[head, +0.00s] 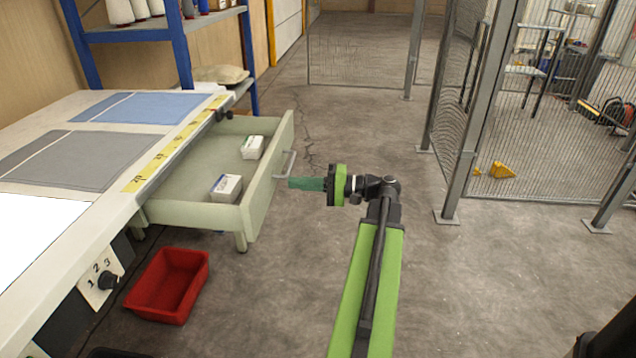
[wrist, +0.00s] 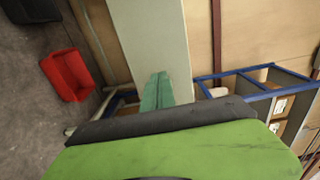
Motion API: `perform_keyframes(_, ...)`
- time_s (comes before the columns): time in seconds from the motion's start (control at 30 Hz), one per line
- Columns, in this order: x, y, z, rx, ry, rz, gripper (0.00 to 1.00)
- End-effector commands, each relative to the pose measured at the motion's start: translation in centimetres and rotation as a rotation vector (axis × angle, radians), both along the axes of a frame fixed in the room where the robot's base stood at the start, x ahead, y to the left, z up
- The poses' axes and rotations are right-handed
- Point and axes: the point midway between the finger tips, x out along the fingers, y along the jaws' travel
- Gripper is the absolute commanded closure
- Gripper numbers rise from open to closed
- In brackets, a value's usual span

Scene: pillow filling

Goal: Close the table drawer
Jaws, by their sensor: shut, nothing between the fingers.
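The table drawer (head: 225,172) is pulled out from the right side of the white table (head: 118,205). Two small white boxes lie inside it, one near the front (head: 226,187) and one farther back (head: 253,147). A metal handle (head: 286,164) sits on the drawer's outer face. My gripper (head: 292,183) is shut and empty. Its green fingers point left at the drawer front, close to the handle; I cannot tell whether they touch. In the wrist view the gripper (wrist: 157,88) lies over the pale drawer front (wrist: 152,35).
A red bin (head: 168,284) stands on the floor below the drawer; it also shows in the wrist view (wrist: 68,75). A blue shelf (head: 180,45) stands behind the table. Mesh fencing (head: 462,90) is at the right. The floor between is clear.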

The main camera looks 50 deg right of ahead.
Motion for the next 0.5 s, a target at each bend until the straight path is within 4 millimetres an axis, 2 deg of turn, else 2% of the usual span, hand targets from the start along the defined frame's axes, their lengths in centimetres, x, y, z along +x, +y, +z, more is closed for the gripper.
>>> perform_keyframes(0.1,2.0,1.4,0.0,0.000,0.000,0.004,1.00)
perform_keyframes(0.2,3.2,2.2,0.0,0.000,0.000,0.005,1.00)
perform_keyframes(0.5,4.3,2.8,0.0,0.000,0.000,0.004,1.00)
